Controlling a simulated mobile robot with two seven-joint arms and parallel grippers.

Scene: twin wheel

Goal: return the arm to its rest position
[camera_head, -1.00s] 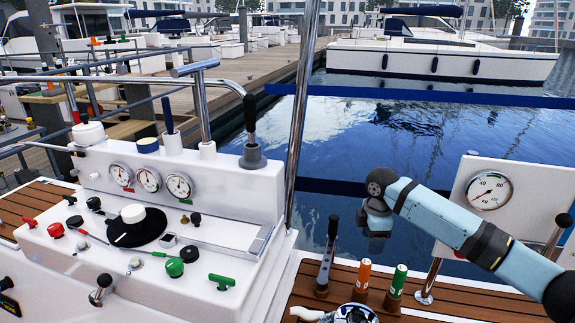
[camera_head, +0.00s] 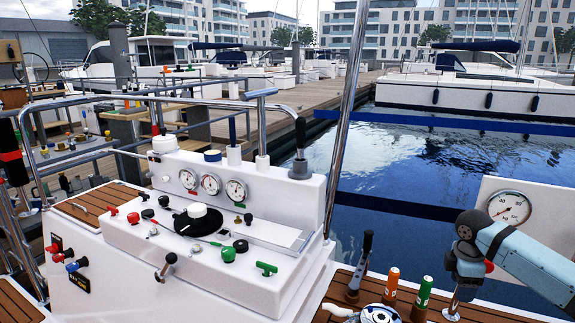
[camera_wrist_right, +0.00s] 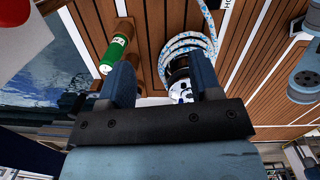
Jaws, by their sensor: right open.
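My right arm comes in from the right edge in the head view, with its wrist and gripper (camera_head: 465,265) hanging down in front of the gauge panel (camera_head: 485,196). The fingertips are hard to make out there. In the right wrist view my right gripper (camera_wrist_right: 162,76) is open, with two dark fingers apart and nothing held between them. Beyond the fingers are a green cylinder (camera_wrist_right: 115,50) and a winch with blue-white rope (camera_wrist_right: 190,42); I cannot tell the distance. My left gripper is not in view.
The white console (camera_head: 270,275) with knobs and dials fills the middle. A black-handled lever (camera_head: 360,262), an orange cylinder (camera_head: 391,283) and the green cylinder (camera_head: 423,293) stand left of my right wrist. A metal pole (camera_head: 348,120) rises behind them. Open water (camera_head: 430,165) lies beyond.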

